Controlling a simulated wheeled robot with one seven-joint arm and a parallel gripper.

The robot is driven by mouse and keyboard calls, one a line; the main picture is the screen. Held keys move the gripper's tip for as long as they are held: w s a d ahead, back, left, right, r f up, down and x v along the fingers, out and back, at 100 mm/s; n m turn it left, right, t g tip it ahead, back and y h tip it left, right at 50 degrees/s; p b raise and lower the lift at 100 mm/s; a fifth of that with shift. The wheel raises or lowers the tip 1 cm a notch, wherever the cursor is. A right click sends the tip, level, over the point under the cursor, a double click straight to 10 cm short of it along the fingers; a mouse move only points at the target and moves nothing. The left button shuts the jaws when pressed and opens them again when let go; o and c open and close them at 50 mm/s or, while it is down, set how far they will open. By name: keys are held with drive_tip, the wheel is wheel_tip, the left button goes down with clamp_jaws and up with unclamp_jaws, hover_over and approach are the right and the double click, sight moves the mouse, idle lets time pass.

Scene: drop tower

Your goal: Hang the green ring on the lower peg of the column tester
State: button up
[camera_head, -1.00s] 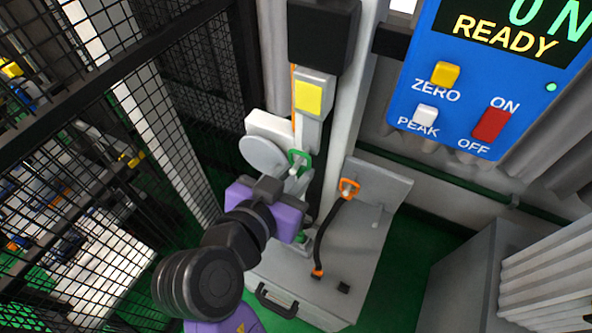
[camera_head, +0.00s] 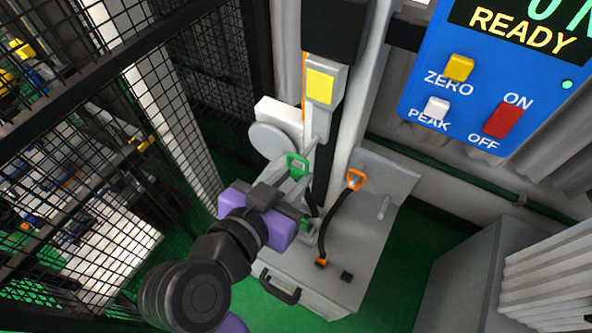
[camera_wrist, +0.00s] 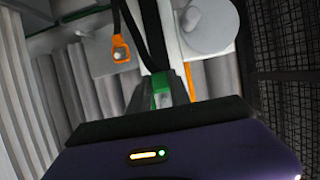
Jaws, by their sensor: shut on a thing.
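The green ring (camera_head: 297,164) is held at the tips of my gripper (camera_head: 291,175), left of the column (camera_head: 318,110) and below its yellow-marked block. My gripper is shut on the ring; the ring's green base (camera_wrist: 161,88) shows between the grey fingers (camera_wrist: 160,95) in the wrist view. A black strap (camera_head: 314,203) runs down from near the ring to a green block (camera_head: 306,225) on the bench. A pale peg-like part (camera_head: 311,155) of the column tester stands beside the ring, apart from it as far as I can see. I cannot tell whether it is the lower peg.
An orange ring (camera_head: 356,180) hangs on the upright plate with its own black strap. A bare pale peg (camera_head: 384,207) is to its right. A grey disc (camera_head: 270,140) is left of the column. Black mesh fencing (camera_head: 110,120) lies left; a blue panel (camera_head: 490,90) is upper right.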

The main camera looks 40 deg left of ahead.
drive_tip(key=shift+s+d, duration=0.25)
drive_tip(key=shift+s, duration=0.65)
